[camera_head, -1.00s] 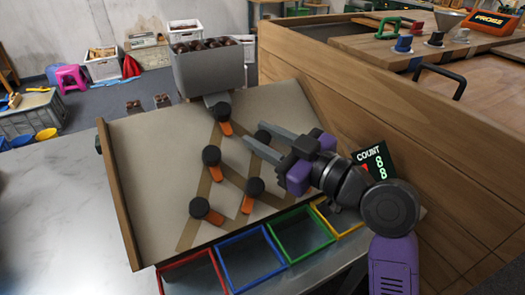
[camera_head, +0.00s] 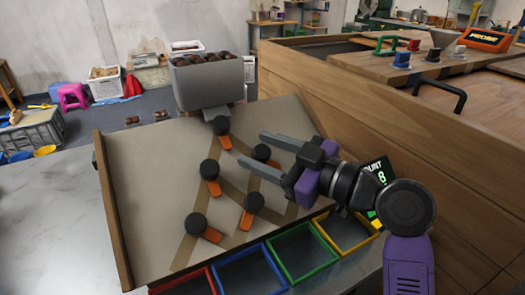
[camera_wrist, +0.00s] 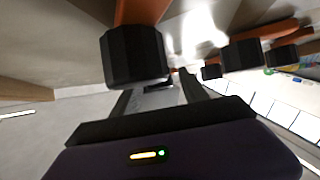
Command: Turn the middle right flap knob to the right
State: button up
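The middle right flap knob (camera_head: 261,152) is a black round knob on the tilted beige board (camera_head: 150,165). Its orange flap (camera_head: 274,163) points down and to the right. My gripper (camera_head: 251,148) comes in from the right with its two grey fingers apart. In the head view one finger lies above the knob and one below it; I cannot tell whether they touch it. In the wrist view a large black knob (camera_wrist: 135,55) with an orange flap (camera_wrist: 142,10) is close, up and left of the fingers; I cannot tell which one it is.
Other black knobs are the top one (camera_head: 220,125), middle left (camera_head: 209,169), bottom left (camera_head: 195,223) and bottom right (camera_head: 254,202). A grey hopper (camera_head: 205,90) stands above the board. A wooden wall (camera_head: 350,115) rises on the right. Coloured bins, including a green one (camera_head: 303,255), line the lower edge.

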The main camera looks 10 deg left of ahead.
jog(key=v, duration=0.7)
jog(key=shift+s+d, duration=0.2)
jog(key=shift+d, duration=0.15)
jog(key=shift+d, duration=0.15)
